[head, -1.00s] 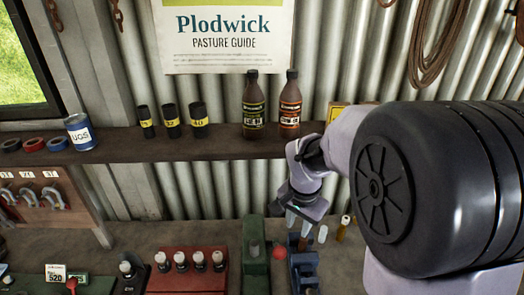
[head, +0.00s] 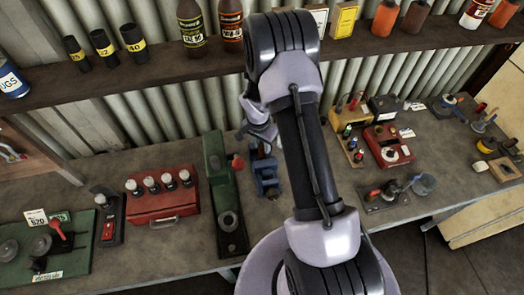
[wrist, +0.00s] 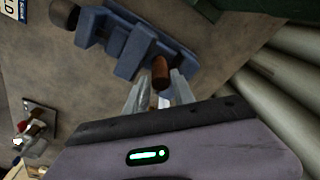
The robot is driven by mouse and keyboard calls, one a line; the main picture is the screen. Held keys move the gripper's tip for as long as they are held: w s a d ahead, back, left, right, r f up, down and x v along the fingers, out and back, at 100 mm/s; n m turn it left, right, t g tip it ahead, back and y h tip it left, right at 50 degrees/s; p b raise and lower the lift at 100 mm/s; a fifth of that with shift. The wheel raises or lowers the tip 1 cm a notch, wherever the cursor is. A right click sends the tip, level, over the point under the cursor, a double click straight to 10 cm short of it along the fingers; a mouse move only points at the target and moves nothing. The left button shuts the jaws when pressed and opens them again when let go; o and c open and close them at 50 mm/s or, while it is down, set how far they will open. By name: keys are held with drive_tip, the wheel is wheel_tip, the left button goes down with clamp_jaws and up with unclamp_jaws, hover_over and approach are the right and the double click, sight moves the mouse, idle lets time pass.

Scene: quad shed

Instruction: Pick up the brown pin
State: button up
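The brown pin (wrist: 161,72) shows in the wrist view as a short, rounded brown cylinder beside the blue vise-like block (wrist: 140,42). My gripper (wrist: 160,82) points at it with its two pale fingers apart, one on each side of the pin. Small gaps seem to show between the pin and the fingertips. In the head view my gripper (head: 259,130) is above the back of the bench, just behind the blue block (head: 266,174). The pin is hidden there by my arm or too small to make out.
A green machine (head: 222,190) with a red knob stands left of the blue block, and a red case (head: 162,206) further left. A shelf (head: 150,72) with bottles runs above the bench. Small tool stands (head: 390,145) fill the right side.

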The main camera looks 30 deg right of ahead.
drive_tip(key=shift+w+d+f, duration=0.15)
drive_tip(key=shift+f, duration=0.55)
drive_tip(key=shift+r, duration=0.1)
drive_tip(key=shift+c, duration=0.9)
clamp_jaws()
